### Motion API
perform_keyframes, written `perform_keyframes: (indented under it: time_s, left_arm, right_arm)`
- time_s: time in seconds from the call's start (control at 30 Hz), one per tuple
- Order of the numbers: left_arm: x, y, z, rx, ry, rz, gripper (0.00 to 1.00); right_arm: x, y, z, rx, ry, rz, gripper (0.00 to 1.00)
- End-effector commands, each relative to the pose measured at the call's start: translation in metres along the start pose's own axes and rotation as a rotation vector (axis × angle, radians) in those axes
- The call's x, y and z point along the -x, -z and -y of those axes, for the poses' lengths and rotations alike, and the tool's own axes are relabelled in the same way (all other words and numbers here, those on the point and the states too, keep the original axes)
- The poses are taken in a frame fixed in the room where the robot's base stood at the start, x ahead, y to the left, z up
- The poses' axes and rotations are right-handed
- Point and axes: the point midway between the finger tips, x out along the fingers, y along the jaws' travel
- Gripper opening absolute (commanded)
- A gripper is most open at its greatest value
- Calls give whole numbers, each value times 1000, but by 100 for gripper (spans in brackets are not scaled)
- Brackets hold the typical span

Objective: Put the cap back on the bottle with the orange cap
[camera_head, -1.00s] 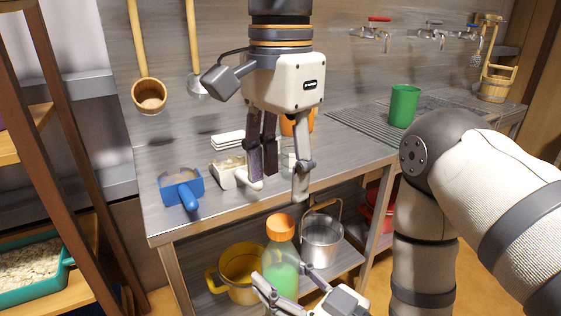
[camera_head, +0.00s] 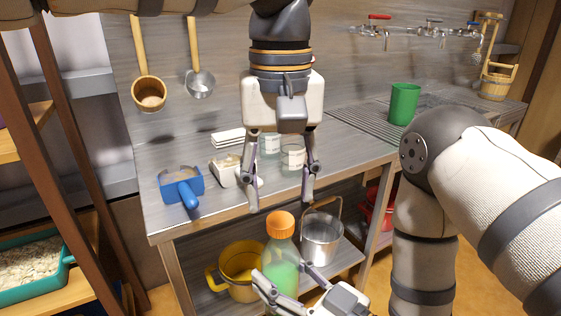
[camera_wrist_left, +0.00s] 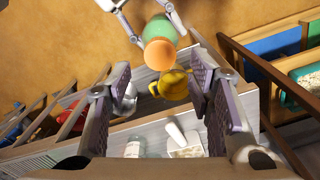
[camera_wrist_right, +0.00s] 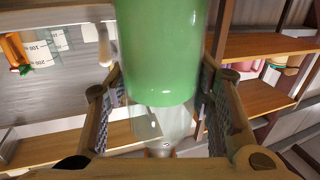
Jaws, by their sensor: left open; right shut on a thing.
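The bottle (camera_head: 285,275) holds green liquid and stands upright in the head view, with the orange cap (camera_head: 281,224) on its top. My right gripper (camera_head: 287,287) is shut on the bottle's body. The bottle also fills the middle of the right wrist view (camera_wrist_right: 160,50), between the fingers. My left gripper (camera_head: 281,200) is open and empty, pointing down just above the cap, its fingers spread left and right. In the left wrist view the cap (camera_wrist_left: 159,54) lies between and beyond the open fingers. Whether the cap is screwed tight cannot be told.
The counter (camera_head: 165,228) stands behind the bottle. It carries a blue scoop box (camera_head: 180,183), glass beakers (camera_head: 292,158) and a green cup (camera_head: 404,104). A yellow pot (camera_head: 238,262) and a metal bucket (camera_head: 320,240) stand on the shelf below, close behind the bottle.

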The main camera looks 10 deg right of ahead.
Motion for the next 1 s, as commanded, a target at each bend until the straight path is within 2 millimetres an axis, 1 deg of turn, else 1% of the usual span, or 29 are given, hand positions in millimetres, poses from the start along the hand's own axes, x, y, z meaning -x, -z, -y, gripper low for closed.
perform_keyframes:
  time_s: [0.03, 0.1, 0.2, 0.3, 0.43, 0.67, 0.7, 0.77, 0.8, 0.87, 0.9, 1.0]
  left_arm:
    - [-9, 0, 0, 0, 1, 4, 48]
    - [-21, 0, 0, -1, 1, 4, 48]
    - [-35, 0, 0, 0, 0, 2, 48]
    - [-44, 0, 0, 1, 0, 1, 48]
    - [-48, 0, 0, -1, -1, -1, 48]
    - [-48, 0, 0, 0, 0, -1, 48]
    - [-48, 0, 0, 0, 0, -1, 38]
    - [-48, 0, 0, 0, 0, -1, 25]
    - [-48, 0, 0, 0, 0, -1, 16]
    - [-48, 0, 0, 0, 0, -1, 2]
    - [-48, 0, 0, 0, 0, -1, 0]
    - [-48, 0, 0, -6, 0, -1, 0]
  right_arm:
    - [0, 0, 0, 0, 0, -2, 0]
    - [0, 0, 0, 0, 0, -2, 0]
    - [0, 1, 0, 0, 0, -2, 0]
    - [0, 1, 0, 0, 0, -2, 0]
    - [0, 1, 0, 0, 0, -2, 0]
    - [0, 1, 0, 0, 0, -2, 0]
    - [0, 1, 0, 0, 0, -2, 0]
    - [0, 1, 0, 0, 0, -2, 0]
    - [0, 1, 0, 0, 0, -2, 0]
    - [0, 1, 0, 0, 0, -2, 0]
    - [0, 1, 0, 0, 0, -2, 0]
    - [0, 1, 0, 0, 0, -2, 0]
